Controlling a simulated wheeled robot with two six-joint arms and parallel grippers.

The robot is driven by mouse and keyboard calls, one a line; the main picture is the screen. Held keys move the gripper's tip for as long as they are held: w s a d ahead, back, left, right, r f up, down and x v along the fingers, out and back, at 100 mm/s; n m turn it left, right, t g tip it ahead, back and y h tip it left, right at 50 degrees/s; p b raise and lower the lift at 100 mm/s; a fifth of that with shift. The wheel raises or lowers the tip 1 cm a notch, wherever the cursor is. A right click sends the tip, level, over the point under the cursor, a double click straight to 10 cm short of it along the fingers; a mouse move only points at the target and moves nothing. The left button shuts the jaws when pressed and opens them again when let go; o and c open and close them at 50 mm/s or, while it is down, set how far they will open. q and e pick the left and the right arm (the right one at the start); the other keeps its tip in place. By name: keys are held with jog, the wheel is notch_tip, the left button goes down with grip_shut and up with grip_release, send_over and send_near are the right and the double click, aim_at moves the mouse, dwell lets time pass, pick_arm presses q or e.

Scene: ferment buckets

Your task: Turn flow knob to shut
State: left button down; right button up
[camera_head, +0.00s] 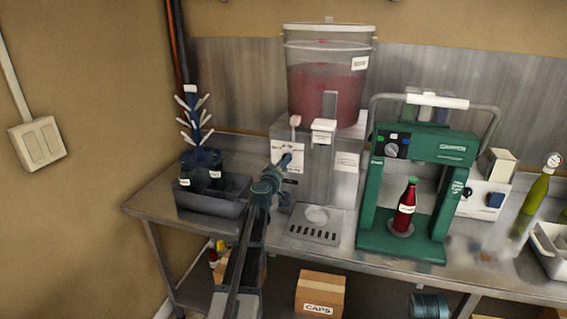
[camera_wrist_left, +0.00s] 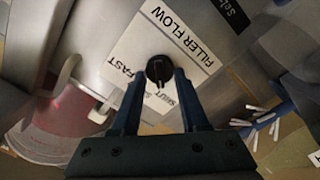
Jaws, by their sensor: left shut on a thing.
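The black flow knob (camera_wrist_left: 159,69) sits on a white label plate (camera_wrist_left: 190,35) reading "FILLER FLOW", with "FAST" at one side and other wording partly hidden between the fingers. My left gripper (camera_wrist_left: 161,76) is shut on the knob, one blue finger on each side. I cannot tell the knob's setting for sure. In the head view, my left gripper (camera_head: 286,161) reaches the front left of the filler (camera_head: 324,180), at the white label, and hides the knob. My right gripper is not in view.
The filler's tank (camera_head: 325,80) holds red liquid. A green capper (camera_head: 445,200) with a red bottle (camera_head: 405,208) stands to the right. A bottle tree (camera_head: 194,125) and a dark crate (camera_head: 208,200) stand to the left. A drip grate (camera_head: 313,232) lies in front of the filler.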

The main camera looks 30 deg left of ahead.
pick_arm(q)
jog(key=shift+c, duration=2.2)
grip_release()
jog(key=shift+s, duration=0.15)
jog(key=v, duration=1.3)
jog(key=shift+s+d, duration=0.15)
jog(key=shift+s, duration=0.1)
jog(key=shift+d, duration=0.1)
